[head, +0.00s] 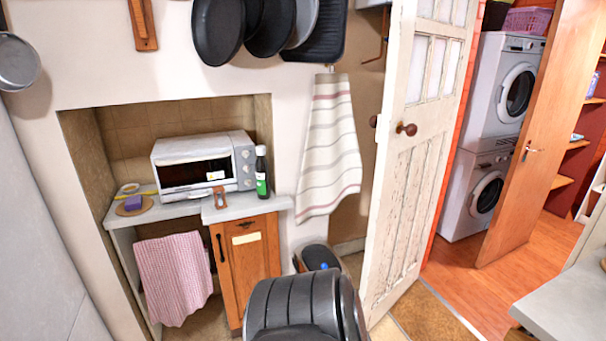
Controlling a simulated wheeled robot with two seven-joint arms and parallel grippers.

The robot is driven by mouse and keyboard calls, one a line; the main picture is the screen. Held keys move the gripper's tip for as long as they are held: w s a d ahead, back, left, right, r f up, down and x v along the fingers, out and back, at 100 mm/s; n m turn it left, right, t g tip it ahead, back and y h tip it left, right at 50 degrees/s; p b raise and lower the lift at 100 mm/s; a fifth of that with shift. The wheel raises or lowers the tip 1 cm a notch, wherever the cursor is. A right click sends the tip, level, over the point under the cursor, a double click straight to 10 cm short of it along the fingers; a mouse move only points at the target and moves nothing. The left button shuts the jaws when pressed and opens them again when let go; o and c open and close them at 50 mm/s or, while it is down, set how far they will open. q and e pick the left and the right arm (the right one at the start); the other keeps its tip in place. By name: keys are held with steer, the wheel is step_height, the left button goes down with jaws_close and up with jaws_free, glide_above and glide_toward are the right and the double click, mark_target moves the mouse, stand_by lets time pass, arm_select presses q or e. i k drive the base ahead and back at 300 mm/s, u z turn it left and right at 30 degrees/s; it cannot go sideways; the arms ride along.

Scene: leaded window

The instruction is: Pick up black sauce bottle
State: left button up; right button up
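A dark bottle with a green and white label (262,174) stands upright on the grey counter (246,206) in the alcove. It is just right of the toaster oven, close to the counter's right end. It is the only thing in view that looks like the black sauce bottle. Neither of my grippers is in the head view.
A white toaster oven (205,162) fills the counter's back. A small metal and orange item (219,197) lies at the front. A purple sponge (133,202) is at left. A white door (415,150) stands open at right. Pans (219,32) hang above.

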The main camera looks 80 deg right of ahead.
mark_target(261, 165)
steer(key=z, duration=2.55)
steer(key=i, duration=0.35)
steer(key=z, duration=0.6)
steer(key=i, duration=1.25)
steer(key=z, duration=0.2)
